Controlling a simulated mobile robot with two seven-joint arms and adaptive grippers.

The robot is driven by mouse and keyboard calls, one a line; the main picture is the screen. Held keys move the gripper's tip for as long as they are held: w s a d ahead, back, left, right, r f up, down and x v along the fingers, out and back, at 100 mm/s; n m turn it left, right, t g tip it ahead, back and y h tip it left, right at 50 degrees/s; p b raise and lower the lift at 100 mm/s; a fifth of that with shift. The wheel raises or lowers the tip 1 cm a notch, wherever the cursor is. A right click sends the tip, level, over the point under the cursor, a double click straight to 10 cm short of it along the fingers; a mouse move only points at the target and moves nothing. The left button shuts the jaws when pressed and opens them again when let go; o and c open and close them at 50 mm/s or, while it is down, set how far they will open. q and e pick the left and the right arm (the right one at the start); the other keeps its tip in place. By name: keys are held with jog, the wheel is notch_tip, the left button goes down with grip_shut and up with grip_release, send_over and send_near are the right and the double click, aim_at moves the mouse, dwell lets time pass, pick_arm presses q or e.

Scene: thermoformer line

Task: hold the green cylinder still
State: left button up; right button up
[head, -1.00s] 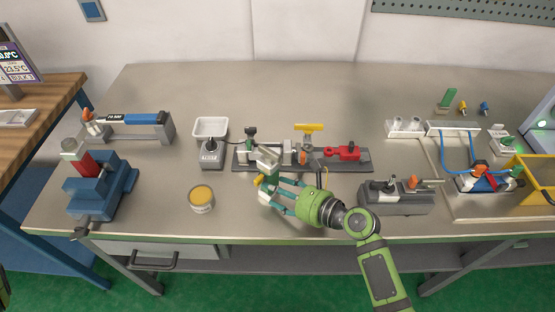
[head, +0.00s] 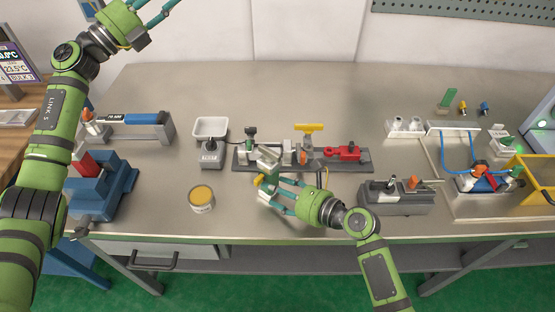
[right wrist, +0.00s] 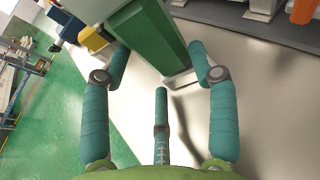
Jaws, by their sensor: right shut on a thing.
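My right gripper (head: 273,190) is at the front of the grey fixture bar in the middle of the bench. In the right wrist view its teal fingers (right wrist: 160,75) are shut on a green body (right wrist: 150,35) with a pale side face. I take this to be the green cylinder, though its visible faces look flat. In the head view a tilted pale block-like end (head: 267,157) stands up past the fingers, with a yellow part by them. My left gripper (head: 155,12) is high at the top left, its fingertips cut off by the frame edge, away from the bench objects.
A yellow-topped can (head: 201,199) stands left of the right gripper. A grey device (head: 397,198) stands on the right.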

pick_arm(q)
jog(key=s+d+f+m+g+h, duration=0.1)
jog(key=s+d+f+m+g, duration=0.15)
jog(key=d+m+g, duration=0.8)
jog(key=m+g+y, duration=0.5)
jog(key=m+y, duration=0.8)
jog(key=y, duration=0.4)
send_over(270, 150)
jog(key=shift+t, duration=0.25)
jog(key=f, duration=1.5)
jog(key=shift+d+f, duration=0.15)
jog(key=shift+d, duration=0.15)
jog(key=shift+a+f+m, duration=0.1)
jog(key=shift+a+m, duration=0.15)
jog(key=shift+a+f, duration=0.1)
jog(key=shift+f, duration=0.15)
notch_tip(270, 150, down, 7)
jog(key=shift+s+a+f, duration=0.1)
jog(key=shift+s+f, duration=0.05)
jog(key=shift+s+a+f, duration=0.1)
jog(key=shift+f, duration=0.5)
jog(key=shift+w+d+f, duration=0.15)
jog(key=shift+w+d, duration=0.05)
